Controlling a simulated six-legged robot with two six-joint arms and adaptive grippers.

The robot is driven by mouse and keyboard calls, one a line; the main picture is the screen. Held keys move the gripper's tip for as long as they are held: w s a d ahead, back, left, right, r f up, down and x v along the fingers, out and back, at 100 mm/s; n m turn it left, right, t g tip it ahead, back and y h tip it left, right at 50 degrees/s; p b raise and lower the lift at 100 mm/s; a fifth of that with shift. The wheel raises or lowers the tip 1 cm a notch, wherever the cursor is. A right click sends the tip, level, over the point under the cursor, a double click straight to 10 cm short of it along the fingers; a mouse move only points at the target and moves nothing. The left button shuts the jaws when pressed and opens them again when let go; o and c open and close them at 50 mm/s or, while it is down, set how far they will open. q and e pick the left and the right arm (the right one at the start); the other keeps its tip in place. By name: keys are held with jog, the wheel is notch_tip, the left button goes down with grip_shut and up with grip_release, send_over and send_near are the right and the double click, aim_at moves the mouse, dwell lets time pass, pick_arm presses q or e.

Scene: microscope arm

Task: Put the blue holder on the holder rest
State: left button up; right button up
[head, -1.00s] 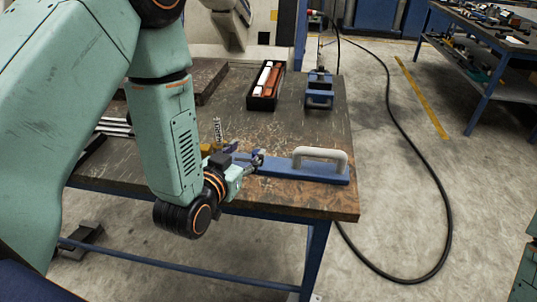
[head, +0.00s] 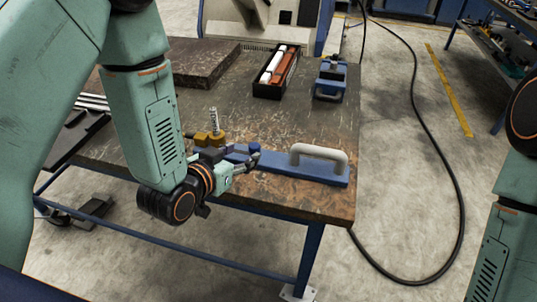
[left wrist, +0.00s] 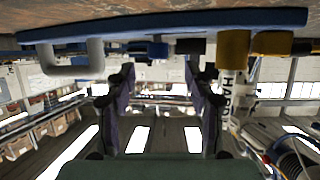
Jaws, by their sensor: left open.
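A long blue bar with a pale handle (head: 319,157) lies along the table's front edge. I cannot tell whether this bar is the holder or the rest. Small blue, dark and yellow pieces stand along its left part, with a silver cylinder (head: 213,121) upright there. My left gripper (head: 243,166) is open at the bar's near side, beside the small blue piece. The left wrist view is upside down. It shows both fingers of the left gripper (left wrist: 163,82) spread with nothing between them, and the blue bar (left wrist: 170,24) along the top. My right gripper is not in view.
A black tray (head: 259,91) with a white and an orange-red bar stands at the back of the table. A blue clamp-like fixture (head: 330,80) stands right of it. A dark slab (head: 200,60) lies at back left. The table's middle is clear. A black cable (head: 453,180) crosses the floor.

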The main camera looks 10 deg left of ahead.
aim_at(255, 145)
pick_arm(q)
jog(key=shift+w+d, duration=0.2)
jog(key=shift+d, duration=0.3)
jog(key=x, duration=0.4)
jog(key=b+x, duration=0.1)
jog(key=x, duration=0.1)
jog(key=shift+w+a, duration=0.1)
jog(key=shift+a, duration=0.15)
jog(key=shift+w+d, duration=0.1)
jog(key=shift+d, duration=0.15)
jog(key=shift+w+a, duration=0.15)
jog(key=shift+w+f, duration=0.1)
jog(key=shift+f, duration=0.05)
jog(key=shift+c, duration=1.2)
jog(key=shift+s, duration=0.2)
jog(key=c, duration=0.5)
jog(key=shift+w, duration=0.1)
grip_shut()
